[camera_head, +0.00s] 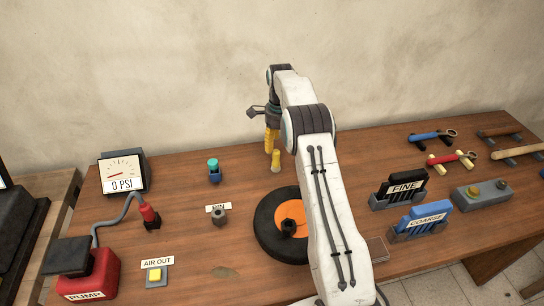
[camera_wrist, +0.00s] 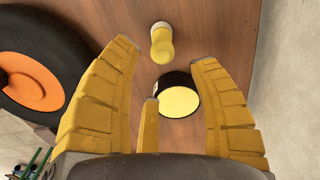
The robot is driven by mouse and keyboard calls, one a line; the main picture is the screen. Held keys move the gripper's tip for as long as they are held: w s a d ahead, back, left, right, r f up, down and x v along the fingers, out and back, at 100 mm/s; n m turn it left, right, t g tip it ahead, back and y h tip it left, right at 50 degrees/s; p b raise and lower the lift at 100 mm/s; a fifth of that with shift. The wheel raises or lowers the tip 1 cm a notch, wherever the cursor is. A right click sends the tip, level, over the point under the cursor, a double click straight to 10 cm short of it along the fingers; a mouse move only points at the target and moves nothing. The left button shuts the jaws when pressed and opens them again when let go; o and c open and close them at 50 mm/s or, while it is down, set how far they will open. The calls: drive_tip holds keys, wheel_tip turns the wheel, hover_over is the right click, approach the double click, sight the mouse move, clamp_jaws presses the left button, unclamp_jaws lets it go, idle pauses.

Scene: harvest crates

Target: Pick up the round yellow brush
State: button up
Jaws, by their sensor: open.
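My gripper (camera_wrist: 170,65) is open over the tabletop, its yellow fingers spread and empty. It also shows in the head view (camera_head: 271,140). A short yellow rounded piece with a paler end (camera_wrist: 162,44) stands beyond the fingertips in the wrist view; it also shows in the head view (camera_head: 276,160), just below the gripper. A round yellow-topped piece with a black side (camera_wrist: 178,97) lies between the fingers in the wrist view; my arm seems to hide it in the head view. I cannot tell for sure which is the brush.
A black wheel with an orange hub (camera_head: 283,222) lies in front of the gripper. A blue-green bottle (camera_head: 213,168) and a nut by the BIN label (camera_head: 219,215) stand to the left. FINE and COARSE holders (camera_head: 400,189) are to the right. The wall is behind.

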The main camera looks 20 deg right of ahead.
sight(276, 160)
drive_tip(key=shift+w+f, duration=0.2)
drive_tip(key=shift+f, duration=0.45)
drive_tip(key=shift+w+a+f+p, duration=0.15)
drive_tip(key=shift+f+p, duration=0.45)
drive_tip(key=shift+f, duration=1.1)
drive_tip(key=shift+s+a+f+p, duration=0.15)
drive_tip(key=shift+f+p, duration=0.4)
drive_tip(key=shift+f, duration=1.1)
drive_tip(key=shift+w, duration=0.1)
drive_tip(key=shift+c, duration=0.2)
clamp_jaws()
